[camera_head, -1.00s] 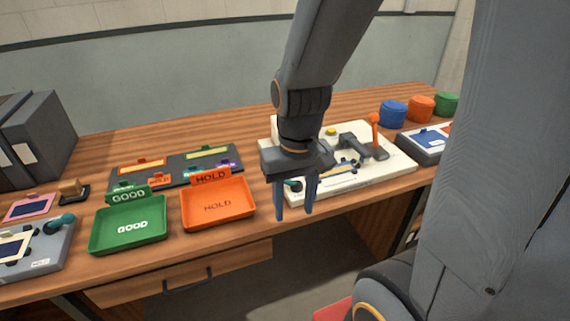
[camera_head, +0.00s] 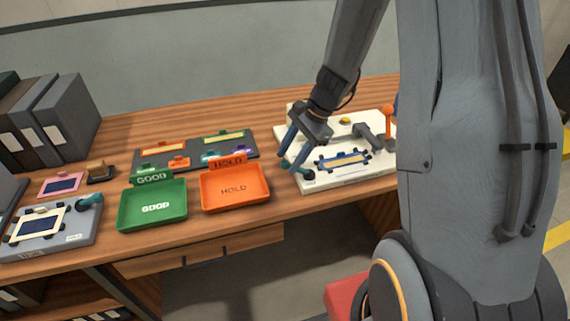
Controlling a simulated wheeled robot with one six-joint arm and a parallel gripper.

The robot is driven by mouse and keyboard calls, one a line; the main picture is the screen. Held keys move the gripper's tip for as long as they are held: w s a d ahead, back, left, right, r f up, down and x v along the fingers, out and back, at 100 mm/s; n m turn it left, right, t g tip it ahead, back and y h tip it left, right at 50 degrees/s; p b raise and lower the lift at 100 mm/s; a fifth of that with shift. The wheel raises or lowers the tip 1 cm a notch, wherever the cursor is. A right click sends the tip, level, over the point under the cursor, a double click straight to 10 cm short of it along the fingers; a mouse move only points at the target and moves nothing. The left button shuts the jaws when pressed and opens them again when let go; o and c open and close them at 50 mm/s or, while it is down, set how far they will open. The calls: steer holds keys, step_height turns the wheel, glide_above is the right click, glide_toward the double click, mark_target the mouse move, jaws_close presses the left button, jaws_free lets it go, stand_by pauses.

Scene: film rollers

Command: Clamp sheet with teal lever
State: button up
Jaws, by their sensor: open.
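My gripper (camera_head: 289,163) is open, with its two blue-grey fingers pointing down at the left end of the white fixture (camera_head: 347,181). A teal lever knob (camera_head: 308,174) sits at that fixture's front left corner, just right of the fingertips; I cannot tell whether they touch. A cream sheet (camera_head: 344,160) with dark blue edge pieces lies on the white fixture. Another teal lever (camera_head: 90,200) stands on the grey fixture (camera_head: 62,241) at the far left, which holds a cream-framed sheet (camera_head: 37,225) with a dark blue middle.
A green GOOD tray (camera_head: 153,212) and an orange HOLD tray (camera_head: 235,190) stand at the table front. A dark board (camera_head: 195,155) with coloured clips lies behind them. Binders (camera_head: 50,120) stand at back left. An orange-handled press (camera_head: 388,122) rises right of the sheet.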

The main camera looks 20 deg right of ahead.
mark_target(287, 161)
steer(key=shift+x, duration=1.75)
jaws_close()
